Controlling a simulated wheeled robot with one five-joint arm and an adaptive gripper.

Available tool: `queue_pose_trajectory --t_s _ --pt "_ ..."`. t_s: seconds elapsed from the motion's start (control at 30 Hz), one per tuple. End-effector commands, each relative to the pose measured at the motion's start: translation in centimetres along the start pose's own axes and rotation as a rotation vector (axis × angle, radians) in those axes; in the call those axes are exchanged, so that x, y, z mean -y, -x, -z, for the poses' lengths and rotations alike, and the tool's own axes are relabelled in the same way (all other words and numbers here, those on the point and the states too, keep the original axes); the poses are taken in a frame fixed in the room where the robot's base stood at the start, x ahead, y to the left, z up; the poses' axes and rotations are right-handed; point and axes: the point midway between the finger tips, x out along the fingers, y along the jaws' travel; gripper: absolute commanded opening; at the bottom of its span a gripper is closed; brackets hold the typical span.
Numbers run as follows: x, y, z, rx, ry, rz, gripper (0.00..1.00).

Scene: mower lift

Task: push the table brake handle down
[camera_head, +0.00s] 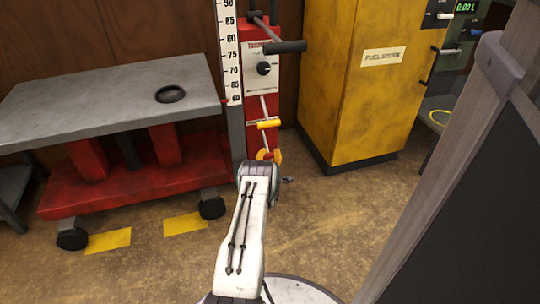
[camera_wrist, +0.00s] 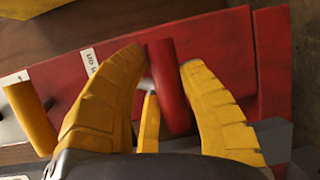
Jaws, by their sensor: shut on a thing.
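In the head view my gripper (camera_head: 270,154) is low at the red lift column (camera_head: 258,110), and the red handle is hidden there. A yellow-gripped lever (camera_head: 268,124) is just above my gripper; a yellow grip (camera_wrist: 30,118) also shows at the left of the wrist view.
The grey lift table (camera_head: 100,95) on a red wheeled base (camera_head: 130,185) stands at left, with a black ring (camera_head: 170,93) on top. A black handle (camera_head: 285,47) sticks out above. A yellow cabinet (camera_head: 360,100) stands right. The floor between is clear.

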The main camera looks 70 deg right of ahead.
Motion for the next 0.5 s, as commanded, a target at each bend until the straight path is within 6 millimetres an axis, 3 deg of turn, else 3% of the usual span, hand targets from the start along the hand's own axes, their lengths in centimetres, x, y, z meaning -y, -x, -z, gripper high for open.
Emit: queue_pose_trajectory --t_s 0.03,0.07,0.33,0.5 --pt "0.65 0.13 -0.62 0.009 0.0 0.015 0.0" --pt "0.65 0.13 -0.62 0.009 0.0 0.015 0.39" --pt "0.46 0.08 -0.42 0.006 0.0 0.011 0.63" --pt "0.29 0.04 -0.31 0.004 0.0 0.007 0.63"
